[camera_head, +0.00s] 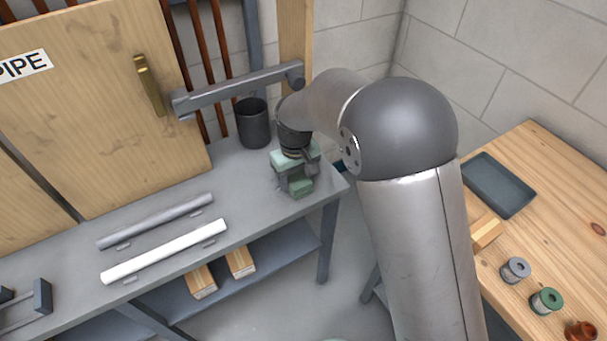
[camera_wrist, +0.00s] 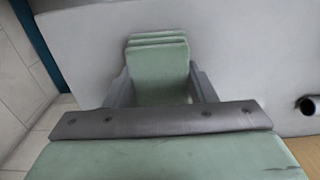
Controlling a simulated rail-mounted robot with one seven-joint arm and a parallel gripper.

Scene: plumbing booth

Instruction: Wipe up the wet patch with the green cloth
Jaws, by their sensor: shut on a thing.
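My gripper (camera_head: 297,184) is over the right end of the grey bench in the head view. It is shut on the green cloth (camera_head: 301,188), which looks like a small folded pad. In the wrist view the cloth (camera_wrist: 160,70) shows stacked layers between the two grey fingers of my gripper (camera_wrist: 160,88). The cloth is at or just above the bench top; I cannot tell whether it touches. I cannot make out the wet patch in either view; my gripper and the cloth hide part of the bench.
The grey bench (camera_head: 150,205) carries a dark cup (camera_head: 253,123) just behind my gripper, with a grey pipe (camera_head: 155,221) and a white pipe (camera_head: 165,251) to the left.

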